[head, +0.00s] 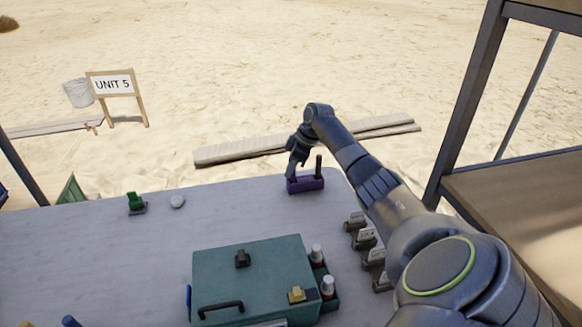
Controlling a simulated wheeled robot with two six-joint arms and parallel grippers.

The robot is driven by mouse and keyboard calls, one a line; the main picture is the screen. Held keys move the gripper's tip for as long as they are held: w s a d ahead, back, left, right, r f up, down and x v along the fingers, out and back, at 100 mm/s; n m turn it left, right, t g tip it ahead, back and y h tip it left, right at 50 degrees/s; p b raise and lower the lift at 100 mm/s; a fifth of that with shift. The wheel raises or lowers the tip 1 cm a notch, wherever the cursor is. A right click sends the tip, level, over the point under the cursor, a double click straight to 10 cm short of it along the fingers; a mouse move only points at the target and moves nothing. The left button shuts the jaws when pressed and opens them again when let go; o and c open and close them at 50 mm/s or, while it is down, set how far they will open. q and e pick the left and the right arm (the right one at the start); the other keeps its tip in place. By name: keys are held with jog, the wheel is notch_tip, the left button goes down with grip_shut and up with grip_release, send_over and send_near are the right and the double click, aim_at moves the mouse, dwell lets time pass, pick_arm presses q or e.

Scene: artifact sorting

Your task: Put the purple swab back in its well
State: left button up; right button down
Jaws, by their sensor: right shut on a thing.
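A small purple block (306,185) sits near the far right edge of the grey table. A thin dark brown stick (318,165) stands upright from its right end. My right gripper (291,173) points down at the block's left end, in front of or above it. It is shut on a thin thing that I take to be the purple swab, which its fingers hide. I cannot tell whether the swab's tip is inside a well. My left gripper is out of view.
A teal case (225,271) with a black handle stands front centre, with white-capped bottles (327,284) at its right. Several grey tags (365,238) stand to their right. A green item (136,203) and a pale stone (177,201) lie back left. The table between is clear.

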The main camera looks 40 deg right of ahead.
jog(key=shift+f, duration=0.15)
jog(key=c, duration=1.4)
grip_release()
jog(key=shift+o, duration=0.2)
jog(key=v, duration=1.2)
jog(key=shift+r, duration=0.2)
jog(key=shift+w, duration=0.1)
